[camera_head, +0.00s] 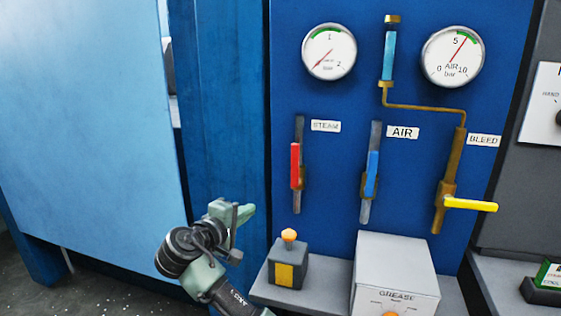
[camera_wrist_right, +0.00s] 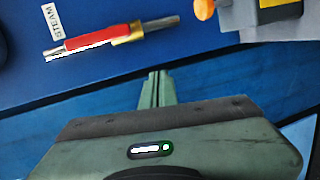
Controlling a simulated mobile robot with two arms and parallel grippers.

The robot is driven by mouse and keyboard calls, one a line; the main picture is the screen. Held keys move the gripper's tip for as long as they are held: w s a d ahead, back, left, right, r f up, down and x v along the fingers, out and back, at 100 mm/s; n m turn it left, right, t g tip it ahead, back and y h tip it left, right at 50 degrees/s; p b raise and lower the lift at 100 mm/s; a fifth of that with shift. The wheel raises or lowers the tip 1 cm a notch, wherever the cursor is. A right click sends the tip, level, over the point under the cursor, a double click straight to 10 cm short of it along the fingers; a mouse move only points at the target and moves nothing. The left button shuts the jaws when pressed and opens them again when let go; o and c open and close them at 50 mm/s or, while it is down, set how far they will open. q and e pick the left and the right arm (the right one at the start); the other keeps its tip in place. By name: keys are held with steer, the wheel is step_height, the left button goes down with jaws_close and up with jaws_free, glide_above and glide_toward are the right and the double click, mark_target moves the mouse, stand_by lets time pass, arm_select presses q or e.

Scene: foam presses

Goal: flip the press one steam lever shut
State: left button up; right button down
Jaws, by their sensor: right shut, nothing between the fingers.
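My left gripper is not in view.
The blue air lever (camera_head: 372,163) stands upright to the right; the yellow bleed lever (camera_head: 470,204) is horizontal. An orange-knobbed box (camera_head: 289,268) and a grease box (camera_head: 400,262) stand on the ledge below. Two gauges are above. The panel around the steam lever is clear.

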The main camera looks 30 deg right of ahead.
mark_target(295, 166)
step_height(295, 166, up, 10)
steer(key=w+h, duration=0.1)
steer(key=h, duration=0.1)
steer(key=shift+w+d+m+g+h, duration=0.2)
steer(key=shift+m+g+h, duration=0.1)
steer(key=shift+h, duration=0.1)
steer(key=w+d+p, duration=0.1)
steer(key=d+p, duration=0.3)
steer(key=d, duration=0.7)
steer(key=shift+w+d+p, duration=0.15)
steer(key=shift+d+p, duration=0.1)
steer(key=shift+p, duration=0.15)
steer(key=shift+f, duration=0.1)
